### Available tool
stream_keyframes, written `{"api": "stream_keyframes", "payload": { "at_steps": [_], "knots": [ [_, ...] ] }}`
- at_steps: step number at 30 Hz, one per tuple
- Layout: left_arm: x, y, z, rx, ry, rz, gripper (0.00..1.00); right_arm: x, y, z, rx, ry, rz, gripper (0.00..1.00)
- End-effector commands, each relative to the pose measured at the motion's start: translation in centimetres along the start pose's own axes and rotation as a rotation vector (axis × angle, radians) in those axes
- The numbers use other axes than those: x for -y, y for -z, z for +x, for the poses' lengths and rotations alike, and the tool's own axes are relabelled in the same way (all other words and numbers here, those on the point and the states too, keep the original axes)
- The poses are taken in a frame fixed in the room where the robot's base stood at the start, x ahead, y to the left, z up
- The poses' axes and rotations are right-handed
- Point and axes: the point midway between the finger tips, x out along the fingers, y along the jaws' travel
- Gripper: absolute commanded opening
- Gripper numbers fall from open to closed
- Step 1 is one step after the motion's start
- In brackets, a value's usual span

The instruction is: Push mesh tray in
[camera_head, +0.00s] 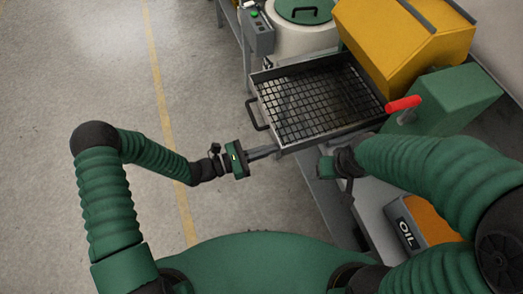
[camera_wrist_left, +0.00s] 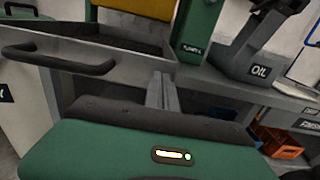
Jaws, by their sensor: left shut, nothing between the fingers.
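The mesh tray (camera_head: 264,95) is a dark metal tray with a grid floor and a dark bar handle (camera_head: 255,115) on its left end. It juts out from beside the yellow housing. My left gripper (camera_head: 273,152) is shut and empty, its fingertips at the tray's near left corner. In the left wrist view the shut fingers (camera_wrist_left: 161,90) point at the tray's end wall (camera_wrist_left: 125,67), right of the handle (camera_wrist_left: 60,60); I cannot tell whether they touch it. My right gripper (camera_head: 327,165) is near the tray's near side, its fingers mostly hidden.
A yellow housing (camera_head: 405,40) and a green box (camera_head: 450,105) with a red-handled lever (camera_head: 403,104) stand right of the tray. A white drum with a green lid (camera_head: 303,10) is behind it. The floor at left is clear.

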Motion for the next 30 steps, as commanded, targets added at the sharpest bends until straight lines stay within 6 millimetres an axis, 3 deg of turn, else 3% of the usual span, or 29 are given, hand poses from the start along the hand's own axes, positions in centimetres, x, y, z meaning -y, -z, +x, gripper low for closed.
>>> {"api": "stream_keyframes", "payload": {
  "at_steps": [9, 16, 21, 30],
  "knots": [
    [0.1, 0.1, 8.5, 0.003, 0.004, 0.0, 0.0, 0.0, -0.2, 0.8, 0.0, 0.0, 0.0, 0.72],
    [0.1, 0.1, 13.7, 0.002, 0.002, 0.001, 0.0, 0.0, -0.3, 1.4, 0.0, 0.0, 0.0, 0.72],
    [0.1, 0.0, 15.8, 0.002, 0.001, 0.0, 0.0, 0.0, -0.4, 1.7, 0.0, 0.0, 0.0, 0.72],
    [0.0, -0.1, 16.8, 0.002, 0.0, 0.0, 0.0, 0.0, -0.4, 1.7, 0.0, 0.0, 0.0, 0.72]
  ]
}}
